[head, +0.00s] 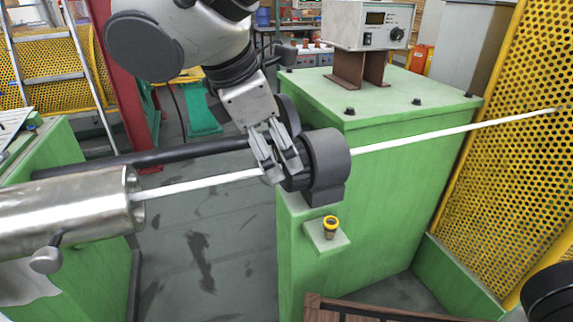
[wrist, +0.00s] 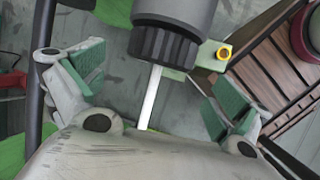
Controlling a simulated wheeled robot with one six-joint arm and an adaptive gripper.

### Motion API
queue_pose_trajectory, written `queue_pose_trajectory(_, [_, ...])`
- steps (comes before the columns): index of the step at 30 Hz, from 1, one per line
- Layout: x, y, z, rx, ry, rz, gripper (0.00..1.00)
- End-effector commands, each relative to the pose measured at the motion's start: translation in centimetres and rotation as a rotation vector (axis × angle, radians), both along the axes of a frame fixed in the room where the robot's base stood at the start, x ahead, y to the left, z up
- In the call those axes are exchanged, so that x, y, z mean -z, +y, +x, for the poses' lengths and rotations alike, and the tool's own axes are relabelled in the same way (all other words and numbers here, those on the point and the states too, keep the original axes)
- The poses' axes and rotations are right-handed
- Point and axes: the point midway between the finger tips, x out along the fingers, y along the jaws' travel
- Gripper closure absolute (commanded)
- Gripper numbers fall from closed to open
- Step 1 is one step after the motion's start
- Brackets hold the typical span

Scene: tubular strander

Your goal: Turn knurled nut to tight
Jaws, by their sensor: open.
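The dark knurled nut (wrist: 164,46) sits on the end of a grey cylindrical housing (wrist: 176,12) in the wrist view. A white rod (wrist: 150,97) runs out through its middle. In the head view the housing (head: 329,158) stands at the green cabinet's left side, and the nut (head: 296,183) is mostly hidden behind my fingers. My gripper (head: 279,172) is open at the nut. In the wrist view my gripper (wrist: 148,70) has its green-padded fingers spread wide, with gaps on both sides of the nut. I cannot tell whether the nut is tight.
A small green bracket with a yellow-ringed fitting (head: 330,227) sits just below the housing. A steel tube (head: 70,208) lies at left. A dark bar (head: 150,156) runs behind the rod. A yellow perforated guard (head: 510,150) stands at right. A control box (head: 367,25) stands on the green cabinet (head: 400,105).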

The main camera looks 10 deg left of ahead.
Motion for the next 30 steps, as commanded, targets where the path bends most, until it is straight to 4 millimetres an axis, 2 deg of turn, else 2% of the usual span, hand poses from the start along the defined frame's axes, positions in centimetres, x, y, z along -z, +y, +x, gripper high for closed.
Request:
queue_pose_trajectory(6, [3.4,-0.9,1.5,0.004,0.0,-0.004,0.0])
queue_pose_trajectory(12, [5.6,-1.3,2.4,0.002,0.0,0.0,0.0])
queue_pose_trajectory(22, [6.1,-1.4,2.7,0.002,0.0,0.0,0.0])
queue_pose_trajectory(30, [6.0,-1.4,2.6,0.002,0.0,0.0,0.44])
